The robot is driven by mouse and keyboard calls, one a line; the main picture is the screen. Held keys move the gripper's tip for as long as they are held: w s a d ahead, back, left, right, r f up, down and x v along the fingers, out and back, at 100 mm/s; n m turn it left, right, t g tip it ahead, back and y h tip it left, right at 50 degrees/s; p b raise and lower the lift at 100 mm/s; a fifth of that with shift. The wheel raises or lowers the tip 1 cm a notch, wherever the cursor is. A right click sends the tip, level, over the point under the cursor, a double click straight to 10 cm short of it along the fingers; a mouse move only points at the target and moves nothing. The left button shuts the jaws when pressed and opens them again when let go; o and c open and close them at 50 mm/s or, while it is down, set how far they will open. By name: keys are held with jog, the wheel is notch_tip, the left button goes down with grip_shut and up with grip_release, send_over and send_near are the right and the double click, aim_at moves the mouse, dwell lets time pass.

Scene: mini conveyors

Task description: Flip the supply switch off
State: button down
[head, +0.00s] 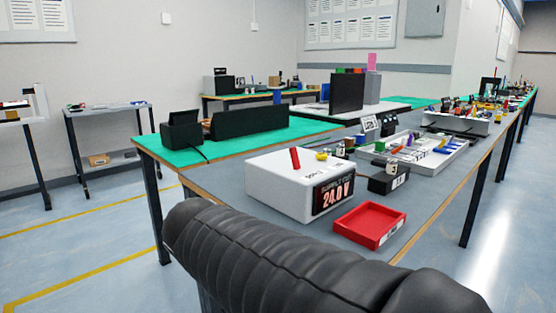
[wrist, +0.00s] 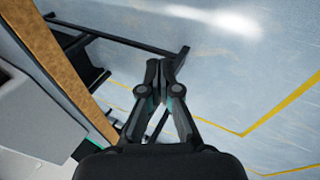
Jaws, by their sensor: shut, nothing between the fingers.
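The white supply box (head: 290,185) stands near the front of the grey table, with a display reading 24.0 V on its front face. A red switch lever (head: 295,158) sticks up from the box's top, leaning slightly. In the wrist view my gripper (wrist: 162,65) is shut and empty, pointing past the table edge toward the floor. The gripper is not visible in the head view, where my black arm covers the bottom. The switch cannot be made out in the wrist view.
A red tray (head: 369,238) lies right of the box, near the table edge. A small black block (head: 388,180) and a white tray (head: 425,158) with parts stand behind it. A dark monitor (head: 346,93) is farther back. Floor (head: 100,230) is clear at left.

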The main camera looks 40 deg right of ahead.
jog(key=w+d+r+g+h, duration=0.3)
jog(key=w+d+r+h, duration=0.4)
jog(key=w+d+r, duration=0.15)
jog(key=g+h+b, duration=0.1)
jog(key=g+h, duration=0.1)
jog(key=h, duration=0.5)
send_near(281, 167)
notch_tip(281, 167, up, 3)
jog(key=shift+w, duration=0.25)
jog(key=d, duration=0.3)
jog(key=s+d, duration=0.1)
jog(key=d, duration=0.6)
jog(key=shift+s+r, duration=0.3)
